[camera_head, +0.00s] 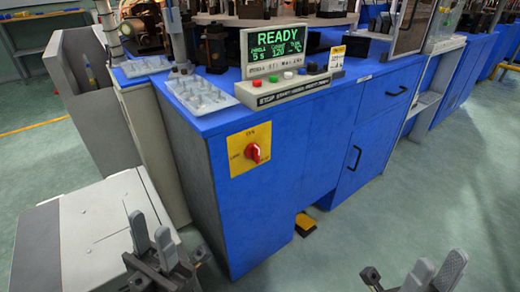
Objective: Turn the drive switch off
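The drive switch is a red rotary knob (253,152) on a yellow square plate (238,165), on the front of the blue cabinet at its left end. The plate has small labels around the knob; one at the top seems to read ON, the others are too small to read surely. The knob's pointer direction is hard to tell. My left gripper (150,224) is at the bottom left, below and left of the switch, open and empty. My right gripper (441,260) is at the bottom right, far from the switch, with its fingers apart and empty. Neither gripper touches anything.
A control box (290,88) with coloured buttons sits on the blue cabinet (275,200), under a display (273,51) reading READY. Grey trays (198,94) lie beside it. A grey box (90,235) stands at lower left. A yellow pedal (305,224) is on the floor. Open floor lies right.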

